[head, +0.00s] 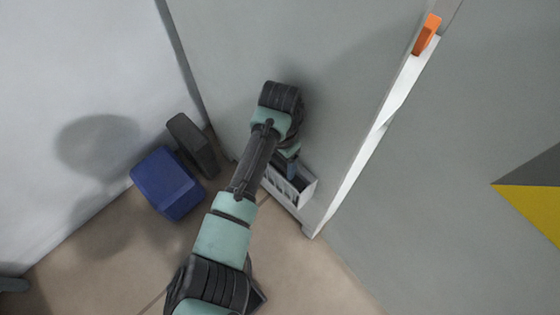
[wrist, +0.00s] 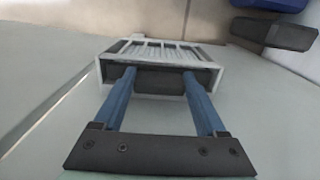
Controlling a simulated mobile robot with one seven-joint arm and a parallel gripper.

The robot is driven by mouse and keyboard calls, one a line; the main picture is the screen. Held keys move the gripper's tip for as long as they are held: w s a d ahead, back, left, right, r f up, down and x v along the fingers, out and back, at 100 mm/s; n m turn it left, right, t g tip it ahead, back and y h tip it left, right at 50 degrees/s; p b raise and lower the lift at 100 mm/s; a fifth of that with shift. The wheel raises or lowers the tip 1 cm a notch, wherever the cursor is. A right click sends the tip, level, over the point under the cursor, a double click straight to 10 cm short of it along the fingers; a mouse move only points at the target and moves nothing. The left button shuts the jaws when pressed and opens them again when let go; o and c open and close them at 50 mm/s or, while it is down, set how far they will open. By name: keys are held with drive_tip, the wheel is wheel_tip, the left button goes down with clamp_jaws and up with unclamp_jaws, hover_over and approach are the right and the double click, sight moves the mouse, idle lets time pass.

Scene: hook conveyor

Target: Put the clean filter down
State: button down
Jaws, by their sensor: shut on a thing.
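The clean filter (head: 307,190) is a white-framed box with dark slots between pale slats. It is below and right of my forearm in the head view, close to the grey panel and low near the floor. In the wrist view the filter (wrist: 215,55) lies straight ahead, its slatted face up in the picture. My gripper (wrist: 160,76) has its two blue fingers on either side of a dark block on the filter's near side, shut on it. In the head view my gripper (head: 291,168) is partly hidden by my arm. I cannot tell whether the filter touches the floor.
A blue box (head: 167,184) and a dark grey box (head: 192,145) stand left of my arm by the pale wall. A white upright edge (head: 372,140) with an orange handle (head: 426,35) rises right of the filter. Tan floor (head: 310,275) is bare in front.

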unclamp_jaws()
wheel_tip(320, 180, up, 12)
drive_tip(key=p, duration=0.3)
drive_tip(key=shift+r, duration=0.15)
idle(0.8)
